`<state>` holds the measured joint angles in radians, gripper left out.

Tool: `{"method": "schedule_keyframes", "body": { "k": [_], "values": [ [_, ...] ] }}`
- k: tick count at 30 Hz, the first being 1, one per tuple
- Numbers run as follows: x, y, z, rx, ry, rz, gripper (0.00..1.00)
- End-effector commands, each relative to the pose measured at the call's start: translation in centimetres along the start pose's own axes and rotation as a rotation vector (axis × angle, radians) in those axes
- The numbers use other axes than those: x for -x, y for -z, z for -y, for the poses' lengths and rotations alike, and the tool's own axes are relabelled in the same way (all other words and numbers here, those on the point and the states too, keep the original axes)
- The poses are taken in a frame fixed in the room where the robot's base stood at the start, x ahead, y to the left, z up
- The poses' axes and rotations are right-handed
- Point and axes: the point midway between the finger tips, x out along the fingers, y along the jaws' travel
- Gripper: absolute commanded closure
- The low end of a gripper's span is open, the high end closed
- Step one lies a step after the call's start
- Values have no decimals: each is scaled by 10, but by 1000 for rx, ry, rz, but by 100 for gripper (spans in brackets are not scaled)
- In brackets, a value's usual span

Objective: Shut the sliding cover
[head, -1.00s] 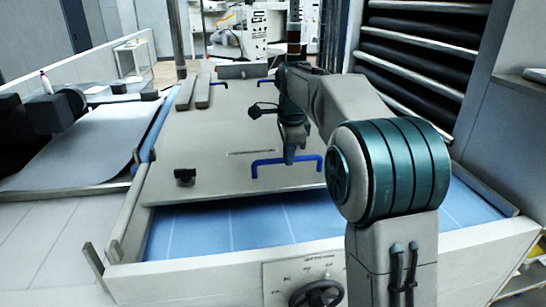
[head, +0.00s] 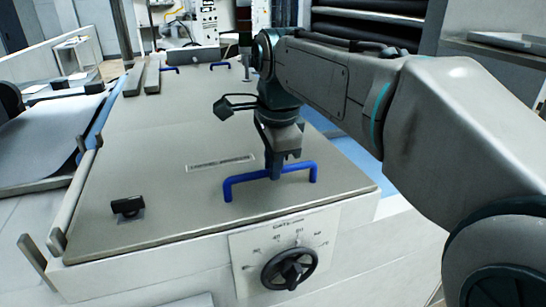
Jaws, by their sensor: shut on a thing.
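The sliding cover (head: 150,150) is a flat grey panel with a label strip, lying over the machine's top. Its near edge lies close to the front wall, above the dial panel. A blue bar handle (head: 240,181) is fixed near that edge. My gripper (head: 274,176) comes down from above and is shut on the middle of the handle. The fingertips partly hide the bar. A small black block (head: 128,207) sits on the cover at the near left. Some blue bed (head: 345,143) shows right of the cover.
A dial with a black handwheel (head: 289,268) is on the front panel. A white sheet on a side table (head: 40,130) lies at left. Two grey bars (head: 152,74) and another blue handle (head: 221,64) are farther back. Dark rollers (head: 370,30) stand behind my arm.

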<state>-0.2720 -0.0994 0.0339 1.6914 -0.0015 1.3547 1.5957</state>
Motion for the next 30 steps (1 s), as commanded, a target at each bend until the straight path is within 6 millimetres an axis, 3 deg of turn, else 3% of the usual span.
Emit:
{"method": "schedule_keyframes", "body": {
  "k": [14,15,17,26,30],
  "values": [
    [2,2,-8,-2,-2,-1,100],
    [2,2,-8,-3,-3,-1,80],
    [2,2,-8,-3,-2,-1,64],
    [3,2,-6,-3,1,-1,64],
    [14,2,-6,-3,3,-1,64]
  ]
}}
